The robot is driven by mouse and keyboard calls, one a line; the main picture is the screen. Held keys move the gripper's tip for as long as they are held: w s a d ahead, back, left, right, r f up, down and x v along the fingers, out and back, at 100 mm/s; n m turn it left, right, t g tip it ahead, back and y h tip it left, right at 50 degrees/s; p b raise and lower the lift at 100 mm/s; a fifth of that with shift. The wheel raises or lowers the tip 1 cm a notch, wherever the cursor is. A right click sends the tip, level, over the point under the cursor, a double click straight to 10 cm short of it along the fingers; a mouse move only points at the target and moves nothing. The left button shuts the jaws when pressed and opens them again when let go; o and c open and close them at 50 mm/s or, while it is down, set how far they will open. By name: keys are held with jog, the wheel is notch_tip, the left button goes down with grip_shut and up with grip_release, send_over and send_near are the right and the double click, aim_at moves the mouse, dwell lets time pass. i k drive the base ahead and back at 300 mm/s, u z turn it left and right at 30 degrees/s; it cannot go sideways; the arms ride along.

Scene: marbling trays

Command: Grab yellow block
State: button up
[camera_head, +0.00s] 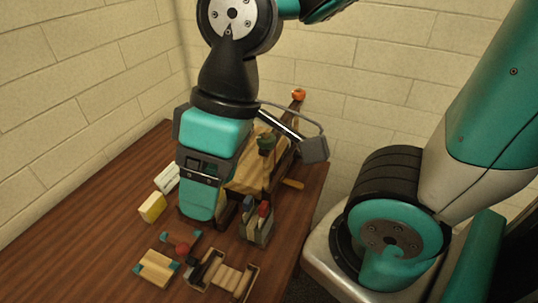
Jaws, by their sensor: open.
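A yellow block (152,207) lies on the brown wooden table, left of my gripper. Its pale yellow faces are in clear view and nothing touches it from above. My gripper (203,214) hangs pointing down over the table, just right of the block and apart from it. It is open, with no object visible in it. The gripper's body hides part of the table behind it, and the gap between its fingers is hard to see.
A white object (167,178) lies just behind the block. A tan cloth-like object (248,172) stands behind. The left table is clear.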

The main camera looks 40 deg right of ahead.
aim_at(154, 206)
jog(key=k, duration=1)
jog(key=z, duration=0.2)
jog(key=i, duration=1.4)
jog(key=u, duration=1.45)
